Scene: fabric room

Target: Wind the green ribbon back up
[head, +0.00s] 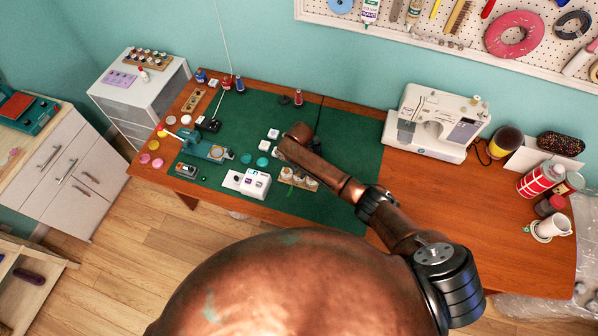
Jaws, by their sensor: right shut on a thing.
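My right arm reaches in from the right over the green cutting mat (345,147) on the wooden table. My right gripper (314,131) is small and dark at the arm's far end, low over the mat and partly hidden by my wrist. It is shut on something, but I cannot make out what. I cannot pick out the green ribbon against the green mat. Small teal discs (262,161) lie on the mat left of my forearm. A dark round piece (284,100) and a small spool (298,98) stand beyond my wrist. My left gripper is not in view.
A white sewing machine (425,120) stands right of the mat. A small teal machine (205,148), a white boxy device (256,184) and a rack of small jars (299,180) stand on the mat. Cups and cans (540,179) crowd the right end. The table's front right is clear.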

